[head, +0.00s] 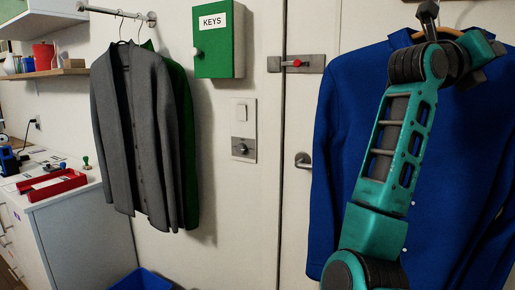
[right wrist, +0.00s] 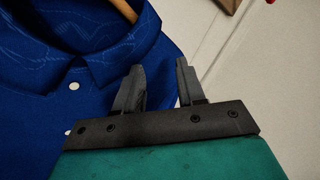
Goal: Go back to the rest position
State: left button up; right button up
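My right arm rises across the right side of the head view, in front of a blue jacket (head: 345,120). In the right wrist view my right gripper (right wrist: 160,68) is open, with its two dark fingers apart and nothing between them. The jacket's collar and buttons (right wrist: 60,75) lie behind and to the left of the fingers. The jacket hangs on a wooden hanger (head: 437,32), part of which also shows in the right wrist view (right wrist: 124,9). In the head view the right fingers are hard to make out. My left gripper is not in view.
A white door with a handle (head: 302,160) and a latch (head: 296,64) is behind the jacket. A green key box (head: 219,40) is on the wall. A grey jacket (head: 135,120) hangs left of it. A white cabinet (head: 85,235) holds a red tray (head: 55,186). A blue bin (head: 142,279) is below.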

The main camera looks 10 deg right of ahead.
jog(key=w+a+f+m+t+y+p, duration=0.25)
jog(key=a+f+m+t+y, duration=0.65)
jog(key=f+m, duration=0.7)
jog(key=w+a+f+m+t+y+p, duration=0.2)
jog(key=w+a+f+m+t+y, duration=0.3)
jog(key=a+f+m+t, duration=1)
jog(key=s+a+f+n+g+y+p, duration=0.25)
jog(key=s+f+g+y, duration=0.45)
jog(key=f+g, duration=0.4)
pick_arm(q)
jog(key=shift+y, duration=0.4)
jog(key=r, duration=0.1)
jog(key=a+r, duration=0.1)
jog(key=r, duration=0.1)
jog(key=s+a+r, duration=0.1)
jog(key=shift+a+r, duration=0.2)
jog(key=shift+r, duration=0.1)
pick_arm(e)
jog(key=s+a+f+n+g, duration=0.1)
jog(key=s+a+f+g, duration=0.1)
jog(key=s+f, duration=0.6)
jog(key=s+a+f+n+g, duration=0.1)
jog(key=s+f+n+g, duration=0.1)
jog(key=s+f+g, duration=0.3)
jog(key=s+f, duration=0.3)
jog(key=shift+s+a+f, duration=0.2)
jog(key=shift+a+f, duration=0.05)
jog(key=shift+a, duration=0.1)
